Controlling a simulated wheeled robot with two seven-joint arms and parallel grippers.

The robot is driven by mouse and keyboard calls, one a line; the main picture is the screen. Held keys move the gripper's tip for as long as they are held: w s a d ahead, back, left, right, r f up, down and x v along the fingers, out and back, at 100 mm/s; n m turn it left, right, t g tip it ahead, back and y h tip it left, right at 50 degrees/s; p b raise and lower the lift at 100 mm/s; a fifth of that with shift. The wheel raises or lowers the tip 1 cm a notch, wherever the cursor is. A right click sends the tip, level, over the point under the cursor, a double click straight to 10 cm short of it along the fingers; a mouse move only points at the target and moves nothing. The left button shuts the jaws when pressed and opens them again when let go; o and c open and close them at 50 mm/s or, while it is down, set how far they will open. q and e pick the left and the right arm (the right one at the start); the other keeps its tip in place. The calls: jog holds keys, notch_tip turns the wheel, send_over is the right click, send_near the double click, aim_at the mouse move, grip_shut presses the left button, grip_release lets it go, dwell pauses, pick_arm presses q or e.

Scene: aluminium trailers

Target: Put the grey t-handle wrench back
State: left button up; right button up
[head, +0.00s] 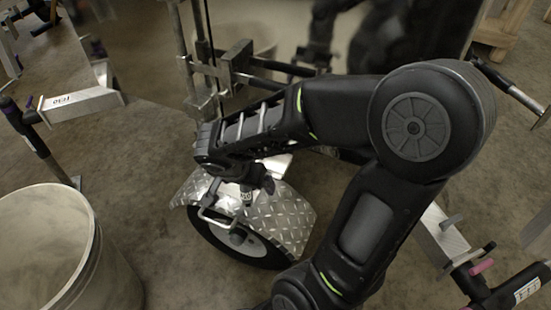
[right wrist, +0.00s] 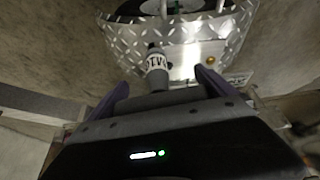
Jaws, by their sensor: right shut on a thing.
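My right gripper (head: 243,182) reaches in above a tyre fender in the head view. In the right wrist view its two dark fingers (right wrist: 163,84) stand either side of a short grey cylindrical tool part with a white lettered band (right wrist: 156,62), which looks like the grey t-handle wrench. The gripper is shut on it. The same banded part shows just below the gripper in the head view (head: 247,196), in front of the fender. Its far end and crossbar are not clear. My left gripper is not in view.
The diamond-plate fender (head: 285,220) covers a black tyre (head: 250,250). A bent silvery bar (head: 213,215) sits by the wheel. A large pale bucket (head: 50,245) stands at lower left. Trailer frames (head: 80,103) stand at left and right. Bare floor lies between bucket and wheel.

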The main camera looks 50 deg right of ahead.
jog(key=shift+f+m, duration=0.2)
jog(key=shift+m, duration=0.4)
jog(key=shift+s, duration=0.1)
jog(key=shift+d, duration=0.1)
jog(key=w+d, duration=0.2)
jog(key=d, duration=0.6)
jog(key=w+d, duration=0.3)
jog(key=d, duration=0.6)
jog(key=shift+w, duration=0.15)
jog(key=shift+f+b, duration=0.55)
jog(key=shift+f, duration=1.2)
